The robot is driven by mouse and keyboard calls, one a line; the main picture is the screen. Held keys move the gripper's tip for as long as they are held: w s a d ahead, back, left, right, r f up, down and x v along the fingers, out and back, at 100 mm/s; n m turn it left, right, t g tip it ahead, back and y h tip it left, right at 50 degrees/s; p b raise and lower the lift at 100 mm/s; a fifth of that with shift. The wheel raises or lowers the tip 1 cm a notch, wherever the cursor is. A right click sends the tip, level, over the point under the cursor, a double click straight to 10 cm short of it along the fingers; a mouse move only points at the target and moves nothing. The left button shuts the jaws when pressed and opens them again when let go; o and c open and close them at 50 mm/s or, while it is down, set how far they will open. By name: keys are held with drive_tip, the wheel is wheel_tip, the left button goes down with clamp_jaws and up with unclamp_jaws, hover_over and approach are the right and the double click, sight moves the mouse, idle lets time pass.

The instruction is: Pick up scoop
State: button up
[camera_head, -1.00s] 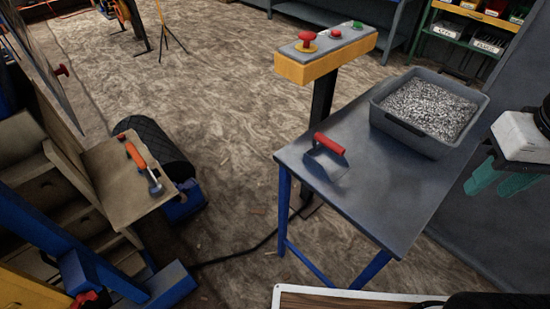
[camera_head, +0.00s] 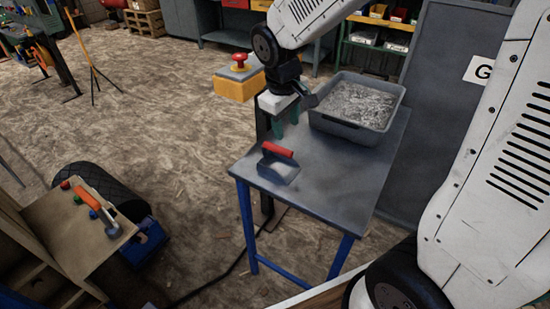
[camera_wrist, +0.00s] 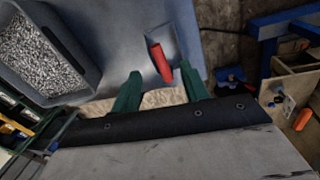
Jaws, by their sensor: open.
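The scoop (camera_head: 279,162) lies on the grey metal table near its front left corner. It has a red handle and a grey metal pan. In the wrist view the scoop's red handle (camera_wrist: 160,62) shows just beyond the fingertips, nearer the right finger. My gripper (camera_head: 285,122) has green fingers and hangs above the table, behind the scoop in the head view. In the wrist view my gripper (camera_wrist: 160,75) has its fingers spread apart with nothing between them. The scoop's pan is partly hidden by its handle.
A yellow button box (camera_head: 238,85) stands behind my gripper. A wooden bench (camera_head: 75,225) with an orange-handled tool is at the left. The table's right side is clear.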

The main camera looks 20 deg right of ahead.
drive_tip(key=n, duration=0.2)
hover_over(274, 146)
drive_tip(key=s+a, duration=0.1)
drive_tip(key=a, duration=0.1)
wheel_tip(274, 146, down, 6)
drive_tip(key=f, duration=0.2)
drive_tip(key=d+f, duration=0.1)
drive_tip(key=f, duration=0.2)
drive_tip(key=w+d+f, duration=0.1)
drive_tip(key=f, duration=0.1)
drive_tip(key=shift+w+d+f, duration=0.1)
drive_tip(key=shift+d+f, duration=0.05)
drive_tip(key=shift+f, duration=0.05)
clamp_jaws()
